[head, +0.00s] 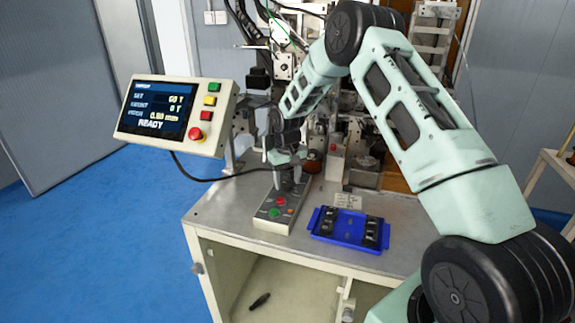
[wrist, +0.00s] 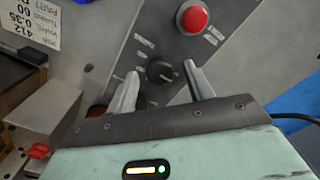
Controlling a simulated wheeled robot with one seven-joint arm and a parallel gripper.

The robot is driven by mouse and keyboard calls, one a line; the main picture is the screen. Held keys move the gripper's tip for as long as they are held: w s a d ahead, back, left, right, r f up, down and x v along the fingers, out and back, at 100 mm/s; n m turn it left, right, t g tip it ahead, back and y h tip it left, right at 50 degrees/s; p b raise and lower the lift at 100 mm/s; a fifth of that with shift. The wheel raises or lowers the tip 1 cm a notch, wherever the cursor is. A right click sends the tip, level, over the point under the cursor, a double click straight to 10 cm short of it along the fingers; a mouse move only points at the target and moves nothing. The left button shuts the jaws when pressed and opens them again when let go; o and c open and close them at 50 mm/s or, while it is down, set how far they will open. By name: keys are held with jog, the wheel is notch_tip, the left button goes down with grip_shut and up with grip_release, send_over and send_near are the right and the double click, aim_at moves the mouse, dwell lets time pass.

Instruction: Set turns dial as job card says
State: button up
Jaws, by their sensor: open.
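The black turns dial (wrist: 160,72) sits on a grey control box (head: 267,222), and its pointer mark shows in the wrist view. My gripper (wrist: 160,68) is open, with one finger on each side of the dial; I cannot tell whether they touch it. In the head view my gripper (head: 290,180) is over the back of the box and hides the dial. The job card (wrist: 27,30) is upside down in the wrist view and appears to read 60 turns and 0.35. The screen (head: 160,110) appears to show SET 60 T, a current count of 0 T and READY.
A red button (wrist: 193,17) is beside the dial on the box. A blue tray (head: 347,240) with dark parts lies to the right. The winding machine stands behind. The screen panel has a red stop button (head: 196,134). The bench front edge is close.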

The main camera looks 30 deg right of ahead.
aim_at(287, 183)
notch_tip(287, 183, up, 17)
jog(key=b, duration=0.4)
dwell(0.4)
